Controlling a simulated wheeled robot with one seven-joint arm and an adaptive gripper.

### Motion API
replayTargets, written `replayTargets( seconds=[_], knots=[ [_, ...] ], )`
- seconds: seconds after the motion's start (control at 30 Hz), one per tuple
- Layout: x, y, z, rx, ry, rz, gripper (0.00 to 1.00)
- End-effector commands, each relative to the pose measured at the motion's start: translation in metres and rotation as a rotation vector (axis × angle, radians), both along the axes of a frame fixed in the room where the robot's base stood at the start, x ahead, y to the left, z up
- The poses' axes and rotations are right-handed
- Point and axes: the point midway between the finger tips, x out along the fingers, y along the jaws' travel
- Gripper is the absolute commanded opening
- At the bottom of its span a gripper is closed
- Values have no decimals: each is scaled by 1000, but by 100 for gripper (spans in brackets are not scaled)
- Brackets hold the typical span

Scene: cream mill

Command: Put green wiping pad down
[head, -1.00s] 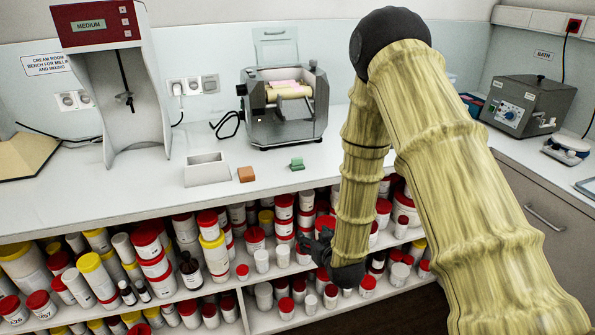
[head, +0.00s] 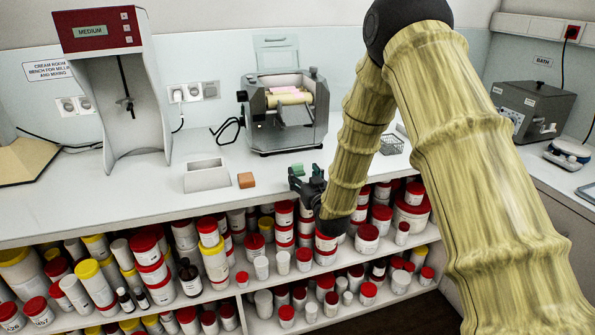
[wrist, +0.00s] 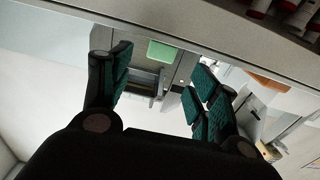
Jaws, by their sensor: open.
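The green wiping pad (head: 297,169) lies on the white bench top near its front edge, in front of the mill. My gripper (head: 306,174) is at the bench's front edge, close to the pad, and overlaps its lower right part in the head view. In the wrist view the pad (wrist: 161,51) shows as a pale green block, framed between the spread fingers of my gripper (wrist: 158,58). The fingers are open with nothing between them; the pad appears beyond them and apart from them.
The roller mill (head: 287,125) stands behind. A wire basket (head: 391,145) is to the right. Shelves with several jars (head: 215,262) lie below the bench edge. Clear bench lies between pad and mill.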

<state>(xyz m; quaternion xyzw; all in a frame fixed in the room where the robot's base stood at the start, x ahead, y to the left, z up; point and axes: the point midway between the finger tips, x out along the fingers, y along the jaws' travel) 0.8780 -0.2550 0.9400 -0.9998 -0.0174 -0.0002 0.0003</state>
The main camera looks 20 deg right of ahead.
Motion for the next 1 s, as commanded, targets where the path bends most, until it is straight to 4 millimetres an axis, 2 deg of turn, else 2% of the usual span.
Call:
replayTargets(
  seconds=[0.4, 0.7, 0.77, 0.93, 1.0],
  knots=[
    [46, 1, 1, 0, 0, 0, 61],
    [51, 1, 1, 0, 1, 0, 61],
    [51, 1, 1, 0, 1, 0, 53],
    [50, 1, 1, 0, 1, 0, 22],
    [50, 1, 1, 0, 1, 0, 20]
  ],
)
